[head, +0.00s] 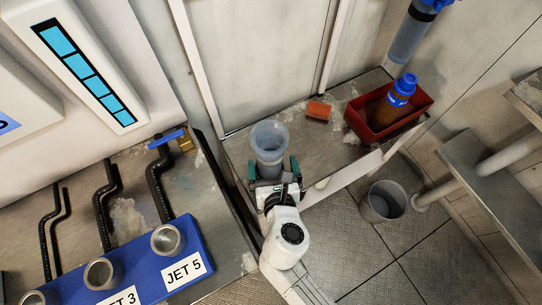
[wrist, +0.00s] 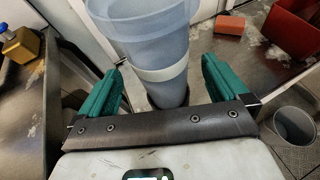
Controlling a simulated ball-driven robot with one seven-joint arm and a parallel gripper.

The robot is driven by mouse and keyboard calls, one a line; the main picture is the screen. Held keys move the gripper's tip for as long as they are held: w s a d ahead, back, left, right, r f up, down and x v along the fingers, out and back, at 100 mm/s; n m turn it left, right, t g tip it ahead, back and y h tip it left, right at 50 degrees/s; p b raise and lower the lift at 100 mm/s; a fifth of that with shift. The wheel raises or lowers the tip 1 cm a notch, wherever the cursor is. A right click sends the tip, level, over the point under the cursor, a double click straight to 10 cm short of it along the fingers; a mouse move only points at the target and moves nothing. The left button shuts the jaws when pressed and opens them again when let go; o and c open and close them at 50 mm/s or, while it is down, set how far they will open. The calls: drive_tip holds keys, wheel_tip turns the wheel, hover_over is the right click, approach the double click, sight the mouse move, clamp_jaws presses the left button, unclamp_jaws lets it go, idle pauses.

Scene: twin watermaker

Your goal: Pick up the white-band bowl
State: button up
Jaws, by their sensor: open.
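The white-band bowl (head: 269,138) is a translucent blue-grey filter bowl with a wide rim. It stands on the metal shelf. In the wrist view the bowl (wrist: 155,38) fills the upper middle, with a white band (wrist: 160,72) around it. My gripper (head: 272,168) is at the bowl, with one green finger on either side of it. In the wrist view my gripper (wrist: 156,78) is open, and gaps show between the fingers and the bowl. The bowl's lower end is partly hidden behind the gripper.
An orange block (head: 318,110) lies on the shelf (head: 300,128) right of the bowl. A grey bucket (head: 384,202) stands on the floor. A blue JET rack (head: 140,262) with metal cups is at lower left.

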sight(268, 144)
drive_tip(key=shift+b+x, duration=0.4)
drive_tip(key=shift+x, duration=2.6)
drive_tip(key=shift+f, duration=0.1)
drive_tip(key=shift+c, duration=0.2)
drive_tip(key=c, duration=0.9)
drive_tip(key=shift+c, duration=0.2)
wheel_tip(268, 144, up, 18)
drive_tip(key=p, duration=0.6)
